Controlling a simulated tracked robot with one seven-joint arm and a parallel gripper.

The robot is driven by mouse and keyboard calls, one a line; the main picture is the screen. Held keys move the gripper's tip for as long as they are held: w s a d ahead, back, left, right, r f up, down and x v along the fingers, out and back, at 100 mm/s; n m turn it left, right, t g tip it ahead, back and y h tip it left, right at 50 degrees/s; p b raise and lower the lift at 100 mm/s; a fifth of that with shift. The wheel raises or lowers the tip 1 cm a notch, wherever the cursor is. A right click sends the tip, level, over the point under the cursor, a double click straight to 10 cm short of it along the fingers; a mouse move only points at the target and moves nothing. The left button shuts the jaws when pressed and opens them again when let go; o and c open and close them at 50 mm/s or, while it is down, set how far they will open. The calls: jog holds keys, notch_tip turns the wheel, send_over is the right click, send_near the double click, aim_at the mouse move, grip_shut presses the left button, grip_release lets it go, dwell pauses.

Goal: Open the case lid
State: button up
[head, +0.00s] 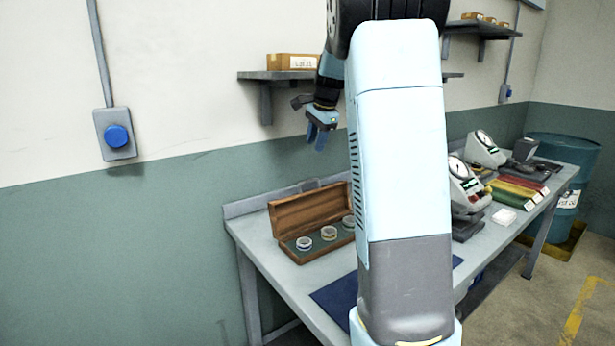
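A wooden case (318,253) stands on the workbench at the left end, partly hidden on its right by my arm. Its lid (310,208) stands raised at the back, so the case is open. Several pale rings show inside, among them one ring (304,243) at the left and another (329,233) beside it. My gripper (317,145) hangs in the air above the case, fingers pointing down, apart from the lid. Its blue fingers are small in this view, and I cannot tell how far apart they are. I see nothing held between them.
The grey workbench (280,272) runs to the right, with a dark blue mat (335,297) in front of the case. Dial gauges (484,150) stand farther along. A wall shelf (262,77) with a cardboard box (291,62) is behind my gripper. A blue drum (563,150) stands beyond the bench.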

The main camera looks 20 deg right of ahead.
send_over(308, 191)
notch_tip(308, 191, down, 13)
jog(key=shift+a+f, duration=0.1)
dwell(0.3)
grip_shut()
dwell(0.4)
jog(key=shift+s, duration=0.1)
